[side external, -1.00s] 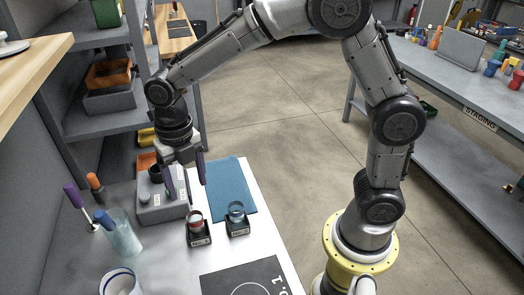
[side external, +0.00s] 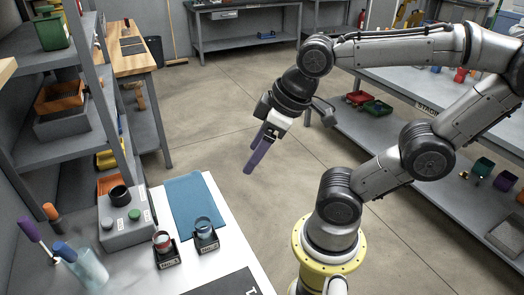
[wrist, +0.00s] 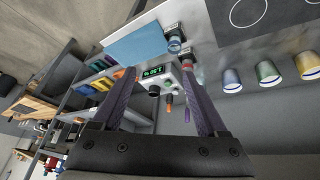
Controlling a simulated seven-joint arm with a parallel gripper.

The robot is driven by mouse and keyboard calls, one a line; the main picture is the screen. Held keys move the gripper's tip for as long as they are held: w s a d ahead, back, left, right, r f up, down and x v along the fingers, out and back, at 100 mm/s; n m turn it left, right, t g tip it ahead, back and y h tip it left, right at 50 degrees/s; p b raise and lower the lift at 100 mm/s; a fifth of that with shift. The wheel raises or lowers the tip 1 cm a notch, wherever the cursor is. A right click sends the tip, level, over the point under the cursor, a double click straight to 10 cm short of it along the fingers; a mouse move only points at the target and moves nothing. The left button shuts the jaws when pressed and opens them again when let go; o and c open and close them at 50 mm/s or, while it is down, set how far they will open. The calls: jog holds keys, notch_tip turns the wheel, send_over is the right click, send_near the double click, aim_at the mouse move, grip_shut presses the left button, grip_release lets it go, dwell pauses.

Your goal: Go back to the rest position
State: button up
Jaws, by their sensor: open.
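My gripper (side external: 262,150) hangs in the air right of the white table, above the open floor in the side external view. Its two purple fingers are apart with nothing between them. In the wrist view my gripper (wrist: 160,95) shows both fingers spread, with the grey roaster box (wrist: 160,82) seen far off between them. The roaster box (side external: 128,228) stands on the table with a black round opening and a green button on top.
Two small black stands with glass cups (side external: 166,247) (side external: 205,236) sit by a blue mat (side external: 196,203). A clear beaker (side external: 88,268) holds tools at the left. Shelves (side external: 62,150) stand behind. Several enamel cups (wrist: 268,75) show in the wrist view. Floor around my gripper is clear.

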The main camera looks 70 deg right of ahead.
jog(key=shift+s+d+f+m, duration=0.1)
jog(key=shift+s+m, duration=0.2)
jog(key=shift+m, duration=0.2)
jog(key=shift+s+d+f+m, duration=0.1)
jog(key=shift+s+m, duration=0.2)
jog(key=shift+m, duration=0.2)
dwell(0.6)
